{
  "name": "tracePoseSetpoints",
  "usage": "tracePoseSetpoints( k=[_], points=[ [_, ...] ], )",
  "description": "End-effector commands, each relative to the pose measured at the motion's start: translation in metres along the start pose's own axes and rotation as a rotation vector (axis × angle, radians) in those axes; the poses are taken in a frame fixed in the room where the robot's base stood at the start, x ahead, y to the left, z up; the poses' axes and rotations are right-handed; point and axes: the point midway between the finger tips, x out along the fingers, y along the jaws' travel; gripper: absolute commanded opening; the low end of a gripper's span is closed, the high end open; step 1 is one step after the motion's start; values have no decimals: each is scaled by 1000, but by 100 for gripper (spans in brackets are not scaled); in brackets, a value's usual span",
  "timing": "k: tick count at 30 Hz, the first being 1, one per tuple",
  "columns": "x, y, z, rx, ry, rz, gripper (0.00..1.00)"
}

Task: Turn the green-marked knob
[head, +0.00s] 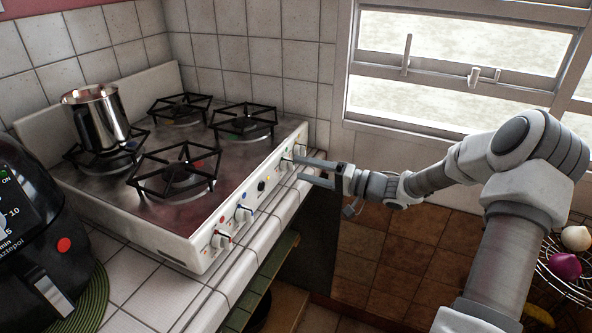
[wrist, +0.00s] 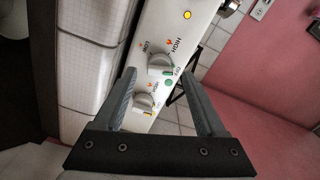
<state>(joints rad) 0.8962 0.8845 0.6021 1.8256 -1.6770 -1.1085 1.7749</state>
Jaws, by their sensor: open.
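The stove's white front panel carries the knobs. In the wrist view, one white knob (wrist: 160,62) has a green mark at its edge, with a green dot (wrist: 168,82) close by. A second white knob (wrist: 143,102) below it has a yellow mark. My gripper (wrist: 158,76) is open and empty. Its fingertips appear on either side of the gap between these knobs. The lower knob shows between the fingers, and the upper one just past the tips. In the head view my gripper (head: 299,167) is at the panel's far end, by a white knob (head: 286,163). Contact cannot be told.
Nearer knobs with blue (head: 243,213) and red (head: 221,238) marks and a black button (head: 261,186) share the panel. A black appliance (head: 40,225) is at left, a wire basket (head: 565,268) at right.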

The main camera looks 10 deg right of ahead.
Motion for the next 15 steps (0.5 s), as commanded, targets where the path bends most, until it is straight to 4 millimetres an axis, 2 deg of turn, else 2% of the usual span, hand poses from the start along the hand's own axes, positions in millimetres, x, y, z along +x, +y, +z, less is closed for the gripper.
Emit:
tracePoseSetpoints(
  k=[3,6,15],
  points=[
    [16,1,1,-1,-2,-1,73],
    [24,1,0,-1,-1,0,73],
    [29,0,0,0,1,0,73]
  ],
)
